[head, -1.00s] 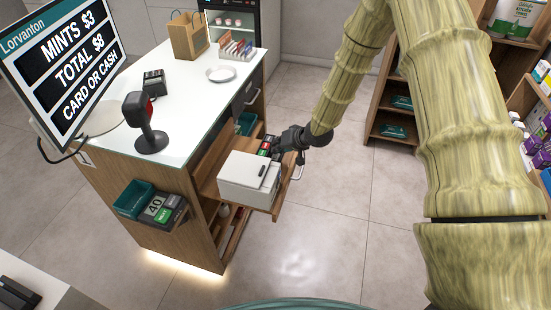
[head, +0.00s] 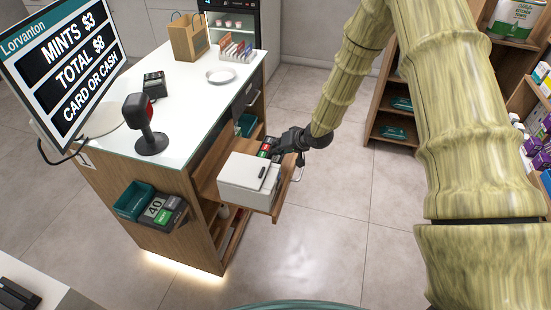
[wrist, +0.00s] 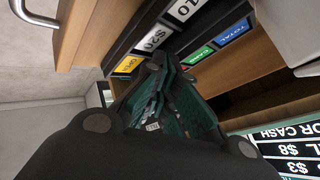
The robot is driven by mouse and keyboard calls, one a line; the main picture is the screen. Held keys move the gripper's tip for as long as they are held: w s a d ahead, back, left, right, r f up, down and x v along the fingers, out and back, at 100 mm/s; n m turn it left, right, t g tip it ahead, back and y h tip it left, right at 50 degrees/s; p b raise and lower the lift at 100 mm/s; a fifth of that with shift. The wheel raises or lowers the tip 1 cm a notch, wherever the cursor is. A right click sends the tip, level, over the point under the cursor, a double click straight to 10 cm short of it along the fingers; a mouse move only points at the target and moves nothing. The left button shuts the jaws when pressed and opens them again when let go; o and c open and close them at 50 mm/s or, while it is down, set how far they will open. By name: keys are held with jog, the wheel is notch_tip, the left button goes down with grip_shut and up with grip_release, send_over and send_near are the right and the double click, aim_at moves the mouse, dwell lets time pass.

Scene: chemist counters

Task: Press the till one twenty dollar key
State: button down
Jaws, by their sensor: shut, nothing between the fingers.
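The till keypad shows in the wrist view as a dark strip of keys: a yellow key (wrist: 128,65), a white dollar key (wrist: 153,38), another white dollar key (wrist: 184,8), a green key (wrist: 198,55) and a blue TOTAL key (wrist: 233,32). The white keys' labels are turned over and hard to read. My gripper (wrist: 157,66) is shut and empty, with its tips close to the yellow and nearer white keys; I cannot tell whether they touch. In the head view my gripper (head: 278,149) is at the till keys (head: 265,148), partly hiding them.
A white box (head: 248,178) sits beside the keys on a pulled-out wooden shelf (head: 262,207). The counter (head: 190,105) bears a scanner (head: 147,130), a card terminal (head: 154,84) and a tilted price screen (head: 62,70). Open floor (head: 340,230) lies to the right.

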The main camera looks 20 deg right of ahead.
aim_at(278, 157)
jog(key=shift+f, duration=0.2)
jog(key=shift+f, duration=0.25)
jog(key=shift+f, duration=0.35)
dwell(1.3)
jog(key=shift+r, duration=0.1)
jog(key=shift+r+p, duration=0.45)
jog(key=shift+r, duration=0.25)
jog(key=shift+r+p, duration=1.85)
jog(key=shift+r, duration=0.7)
